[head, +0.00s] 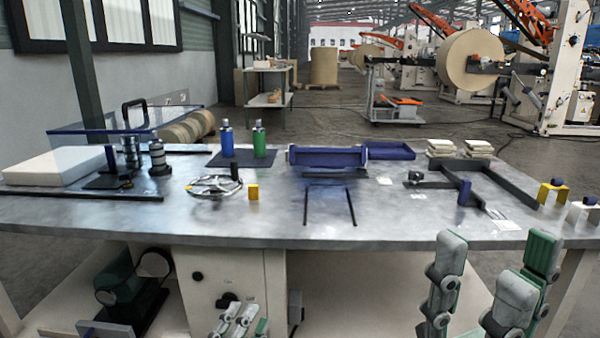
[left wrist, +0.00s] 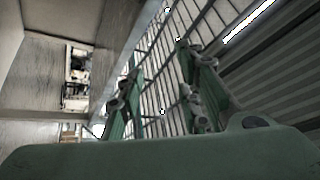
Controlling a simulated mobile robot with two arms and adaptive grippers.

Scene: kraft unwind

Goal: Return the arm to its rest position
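My left gripper (head: 243,322) shows at the bottom edge of the head view, low in front of the table's cabinet, and only its finger parts are in frame. In the left wrist view its two green-grey fingers (left wrist: 160,95) stand apart with nothing between them. My right gripper (head: 492,280) is at the lower right of the head view, in front of the table's front edge. Its fingers are spread wide and empty. Neither gripper visibly touches anything. Most of both arms is out of frame.
The metal table (head: 270,222) fills the middle. It carries a handwheel (head: 215,186), a yellow block (head: 253,192), a blue bottle (head: 227,139), a green bottle (head: 259,140), a blue tray (head: 328,158) and a black frame (head: 490,178). A dark green machine (head: 125,283) stands below the table at left.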

